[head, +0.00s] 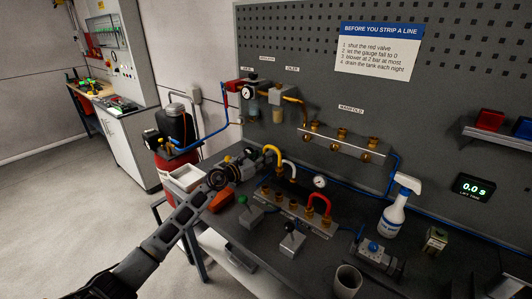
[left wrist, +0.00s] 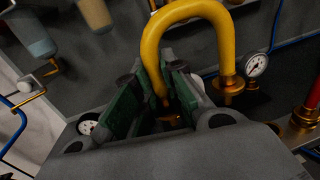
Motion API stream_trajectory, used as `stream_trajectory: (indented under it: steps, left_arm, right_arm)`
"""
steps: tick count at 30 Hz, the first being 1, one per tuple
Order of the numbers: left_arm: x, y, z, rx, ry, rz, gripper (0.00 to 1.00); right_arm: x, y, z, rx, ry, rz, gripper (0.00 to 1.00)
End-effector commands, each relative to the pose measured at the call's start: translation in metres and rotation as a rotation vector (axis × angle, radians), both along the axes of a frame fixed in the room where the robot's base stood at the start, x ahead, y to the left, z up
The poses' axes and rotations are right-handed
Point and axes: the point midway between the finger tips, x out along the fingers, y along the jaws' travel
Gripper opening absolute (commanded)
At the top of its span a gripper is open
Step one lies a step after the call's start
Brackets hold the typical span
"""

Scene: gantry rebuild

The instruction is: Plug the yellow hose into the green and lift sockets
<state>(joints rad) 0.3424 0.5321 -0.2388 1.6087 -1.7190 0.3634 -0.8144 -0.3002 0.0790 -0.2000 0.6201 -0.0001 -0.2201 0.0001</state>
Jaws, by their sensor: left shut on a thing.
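The yellow hose (head: 273,151) is a short bent loop above the bench. My left gripper (head: 252,160) reaches it from the left and is shut on it. In the left wrist view, the green-padded fingers (left wrist: 168,92) close around one leg of the yellow hose (left wrist: 190,12). The other leg ends at a brass fitting (left wrist: 230,84); I cannot tell whether it is seated. The held end is partly hidden between the fingers. A socket block (head: 299,212) with brass fittings stands on the bench, with a green knob (head: 242,199) by it. My right gripper is not in view.
A red hose (head: 320,200) and a pale hose (head: 289,165) stand close by. A gauge (head: 319,181) is behind the block. A spray bottle (head: 395,209), a cup (head: 347,280) and a timer (head: 473,187) are to the right. An orange thing (head: 221,199) lies left.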

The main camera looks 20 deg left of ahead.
Motion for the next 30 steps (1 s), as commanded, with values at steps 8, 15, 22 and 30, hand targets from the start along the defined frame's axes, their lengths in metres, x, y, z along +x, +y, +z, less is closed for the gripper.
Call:
stream_trajectory:
  steps: [8,15,22,30]
  left_arm:
    - [-0.002,-0.004,-0.006,-0.002,-0.001,-0.026,0.00]
    - [-0.003,-0.005,-0.006,0.000,0.000,-0.028,0.00]
    - [-0.003,-0.005,-0.007,0.000,0.000,-0.028,0.00]
    - [-0.003,-0.005,-0.015,0.000,0.000,-0.028,0.00]
  right_arm:
    - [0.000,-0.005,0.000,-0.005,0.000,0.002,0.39]
    - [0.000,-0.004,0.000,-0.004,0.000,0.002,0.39]
    - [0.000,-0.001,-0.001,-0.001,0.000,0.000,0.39]
    - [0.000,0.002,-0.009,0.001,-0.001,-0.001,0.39]
